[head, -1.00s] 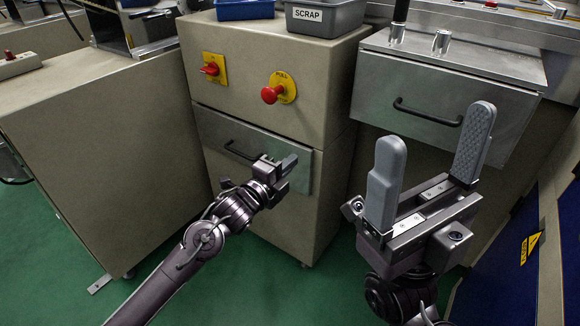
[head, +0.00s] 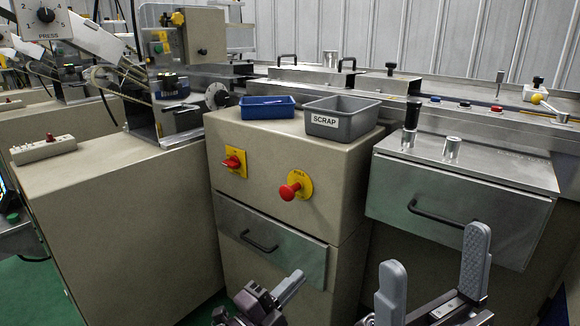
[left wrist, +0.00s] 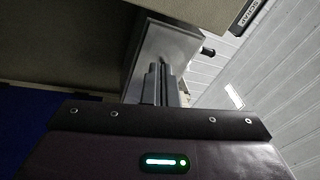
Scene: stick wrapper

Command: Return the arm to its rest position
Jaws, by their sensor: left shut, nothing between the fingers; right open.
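My left gripper (head: 290,288) is at the bottom of the head view, in front of the cabinet with the drawer. It is shut and holds nothing; its closed fingers also show in the left wrist view (left wrist: 160,84). My right gripper (head: 432,275) is at the bottom right of the head view. Its two grey fingers stand upright and wide apart, with nothing between them. Most of both arms lies below the head view's lower edge.
A beige cabinet carries a blue tray (head: 268,107) and a grey SCRAP bin (head: 342,116). Its front has a red knob (head: 233,162), a red push button (head: 290,191) and a closed drawer (head: 271,244). A steel drawer unit (head: 458,208) stands to the right. Machines line the back.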

